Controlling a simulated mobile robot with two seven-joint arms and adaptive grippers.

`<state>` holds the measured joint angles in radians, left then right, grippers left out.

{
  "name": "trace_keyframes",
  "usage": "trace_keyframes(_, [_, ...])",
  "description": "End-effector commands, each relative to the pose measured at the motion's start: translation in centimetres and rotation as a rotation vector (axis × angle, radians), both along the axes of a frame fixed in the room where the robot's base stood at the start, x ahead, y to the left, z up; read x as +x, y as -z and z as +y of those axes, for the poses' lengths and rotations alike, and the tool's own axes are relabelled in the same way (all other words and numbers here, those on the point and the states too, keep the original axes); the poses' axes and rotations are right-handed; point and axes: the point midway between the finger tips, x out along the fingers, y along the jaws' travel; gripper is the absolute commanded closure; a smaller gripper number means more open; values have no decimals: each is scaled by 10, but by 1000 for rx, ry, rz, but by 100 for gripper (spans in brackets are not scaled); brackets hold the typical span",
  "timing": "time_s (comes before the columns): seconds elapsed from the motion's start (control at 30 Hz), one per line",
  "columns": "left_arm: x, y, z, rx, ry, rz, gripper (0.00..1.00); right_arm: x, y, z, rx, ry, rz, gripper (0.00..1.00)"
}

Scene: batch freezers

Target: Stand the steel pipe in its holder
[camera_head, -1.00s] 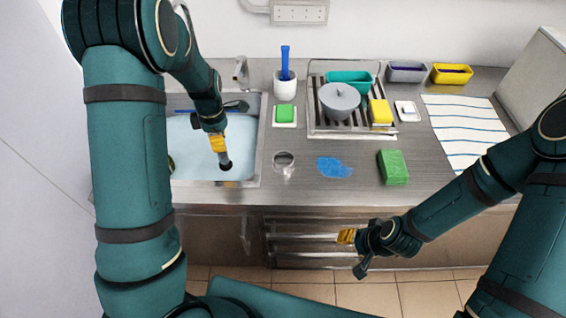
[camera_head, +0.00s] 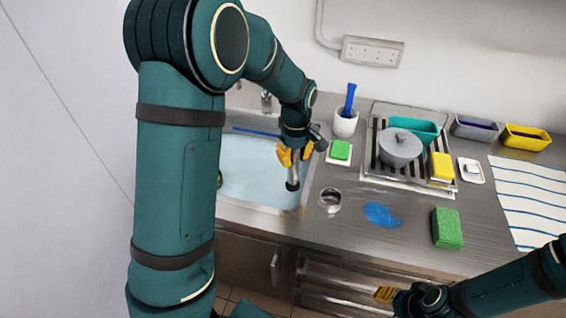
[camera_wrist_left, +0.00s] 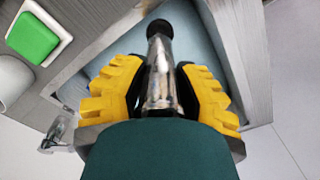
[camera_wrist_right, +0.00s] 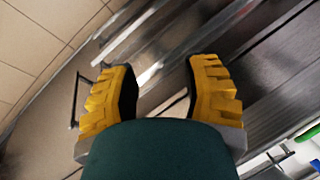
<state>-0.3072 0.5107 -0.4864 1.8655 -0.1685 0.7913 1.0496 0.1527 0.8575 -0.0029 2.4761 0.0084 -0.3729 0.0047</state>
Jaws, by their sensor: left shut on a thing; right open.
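The steel pipe (camera_head: 293,173) is a shiny cylinder with a black lower end. My left gripper (camera_head: 294,157) is shut on it and holds it roughly upright over the right side of the sink. In the left wrist view the pipe (camera_wrist_left: 160,78) lies between the yellow fingers, black end away from me. A short round steel cup or ring (camera_head: 330,199), which looks like the holder, stands on the counter to the right of the pipe, apart from it. My right gripper (camera_head: 385,294) is open and empty, low in front of the counter; its fingers also show in the right wrist view (camera_wrist_right: 163,92).
The sink (camera_head: 250,172) is left of the holder. A blue spill (camera_head: 381,215) and a green sponge (camera_head: 447,228) lie to its right. Behind are a white cup with a blue brush (camera_head: 345,124), a green block (camera_head: 340,150) and a drying rack (camera_head: 370,172) with a grey pot.

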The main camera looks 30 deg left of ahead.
Motion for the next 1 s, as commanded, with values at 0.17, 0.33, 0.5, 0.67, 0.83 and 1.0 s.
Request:
trace_keyframes(0.17, [-3, -16, -32, -7, 338, -6, 99, -2, 10, 5, 6, -14, 0, 53])
trace_keyframes(0.33, [-7, -29, -53, -8, 570, -9, 99, -3, 15, 11, 10, -25, -1, 53])
trace_keyframes(0.5, [-12, -39, -69, -6, 755, -12, 99, -4, 18, 15, 15, -35, -2, 53])
trace_keyframes(0.67, [-9, -46, -73, -6, 643, -10, 99, -3, 1, 14, 17, -34, -4, 53])
trace_keyframes(0.83, [-6, -51, -79, -5, 484, -9, 99, -3, -15, 14, 19, -34, -6, 53])
trace_keyframes(1.0, [-2, -58, -88, -5, 255, -9, 99, -2, -39, 13, 20, -33, -10, 53])
